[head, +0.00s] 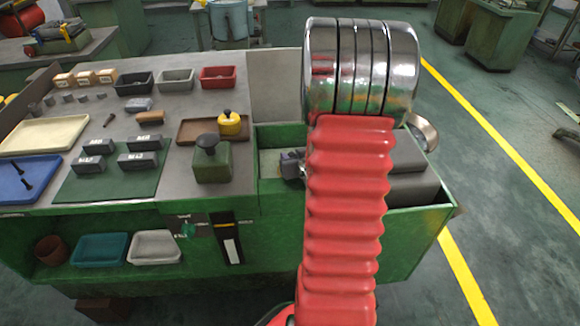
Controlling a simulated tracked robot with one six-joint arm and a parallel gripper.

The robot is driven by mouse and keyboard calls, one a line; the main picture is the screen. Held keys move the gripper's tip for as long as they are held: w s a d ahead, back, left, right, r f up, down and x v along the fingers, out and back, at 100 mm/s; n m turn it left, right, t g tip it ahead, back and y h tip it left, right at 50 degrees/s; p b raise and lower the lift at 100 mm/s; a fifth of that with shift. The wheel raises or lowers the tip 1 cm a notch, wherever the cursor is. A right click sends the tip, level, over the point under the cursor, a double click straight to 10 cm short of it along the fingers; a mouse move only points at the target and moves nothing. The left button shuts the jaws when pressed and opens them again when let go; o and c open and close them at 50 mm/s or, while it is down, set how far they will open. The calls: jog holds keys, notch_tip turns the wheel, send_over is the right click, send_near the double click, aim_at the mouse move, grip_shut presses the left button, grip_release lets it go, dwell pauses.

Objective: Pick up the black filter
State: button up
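I cannot single out a black filter with certainty. A small dark grey part (292,165) shows at the left edge of my red arm, over the green open bin (400,228). It may be part of my gripper or an object in the bin; most of it is hidden behind the arm. Dark grey blocks (412,187) lie in the bin to the right of the arm. My gripper's fingers cannot be made out, nor whether they hold anything.
A green box with a black knob (212,162) and a yellow pot (230,124) stand left of the bin. Small trays (176,79), a blue tray (30,181) and grey blocks (138,142) cover the bench. Green floor at right is open.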

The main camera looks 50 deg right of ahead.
grip_shut()
jog(key=shift+r, duration=0.1)
dwell(0.5)
notch_tip(320, 180, up, 10)
dwell(0.7)
dwell(0.4)
